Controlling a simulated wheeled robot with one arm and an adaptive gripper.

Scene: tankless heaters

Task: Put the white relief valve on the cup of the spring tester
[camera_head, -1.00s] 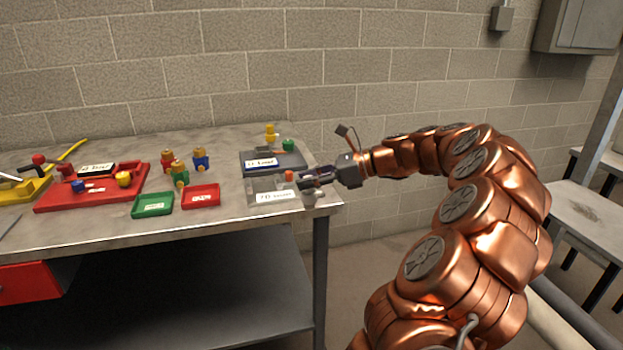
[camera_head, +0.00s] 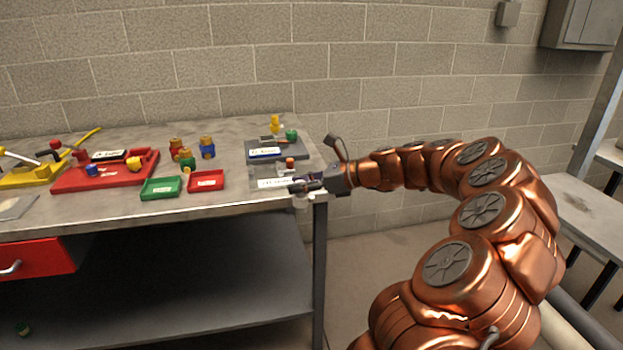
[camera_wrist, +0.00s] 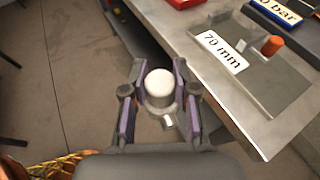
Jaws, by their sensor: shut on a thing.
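The white relief valve (camera_wrist: 159,85) is held between the two fingers of my gripper (camera_wrist: 158,95), with its round white top facing the wrist camera. In the head view my gripper (camera_head: 302,186) is at the bench's front right corner, beside the clear-grey tray. In the wrist view the valve appears over the floor, just off the bench edge. A yellow device with a lever (camera_head: 35,172) stands at the far left of the bench, partly cut off. I cannot tell for sure whether it is the spring tester, and I cannot make out its cup.
The grey tray labelled 70 mm (camera_wrist: 248,85) holds an orange-topped part (camera_wrist: 272,45). Behind it is a dark tray with a blue label (camera_head: 265,153). Green (camera_head: 160,188) and red (camera_head: 206,181) trays, several coloured valves (camera_head: 186,157) and a red fixture (camera_head: 105,172) occupy the bench (camera_head: 230,207).

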